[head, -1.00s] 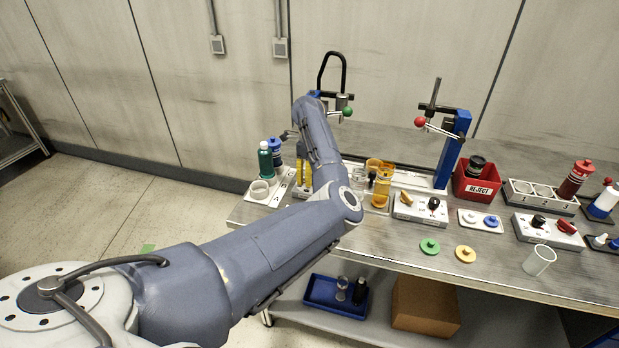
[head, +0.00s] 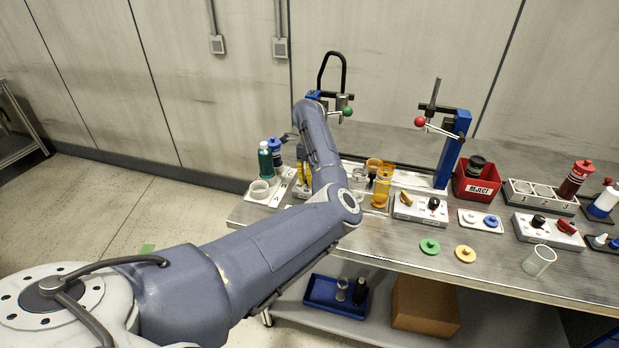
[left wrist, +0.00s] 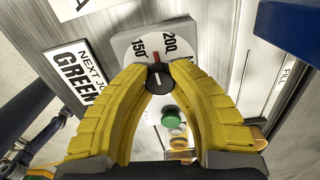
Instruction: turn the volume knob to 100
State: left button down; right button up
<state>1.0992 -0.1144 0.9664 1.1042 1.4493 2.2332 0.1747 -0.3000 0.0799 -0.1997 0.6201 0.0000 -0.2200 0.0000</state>
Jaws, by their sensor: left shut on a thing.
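The volume knob (left wrist: 158,80) is a dark round knob with a white line on top, in the left wrist view. Its pale dial plate (left wrist: 126,44) carries the numbers 150 and 200, and a red mark shows between them beside the knob. Other dial numbers are hidden or cut off. My left gripper (left wrist: 159,76) has its yellow fingertips shut on the knob, one on each side. In the head view the left gripper (head: 303,174) shows only in part at the back left of the bench, and my arm hides the knob there. My right gripper is not in view.
Green and blue bottles (head: 265,160) stand left of my gripper, and an amber bottle (head: 383,180) stands right of my arm. A red reject bin (head: 477,190) is farther right.

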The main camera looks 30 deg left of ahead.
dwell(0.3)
pick_arm(q)
jog(key=n, duration=1.7)
jog(key=shift+n, duration=0.3)
dwell(0.5)
jog(key=c, duration=1.1)
grip_release()
jog(key=shift+o, duration=0.2)
jog(key=shift+r, duration=0.1)
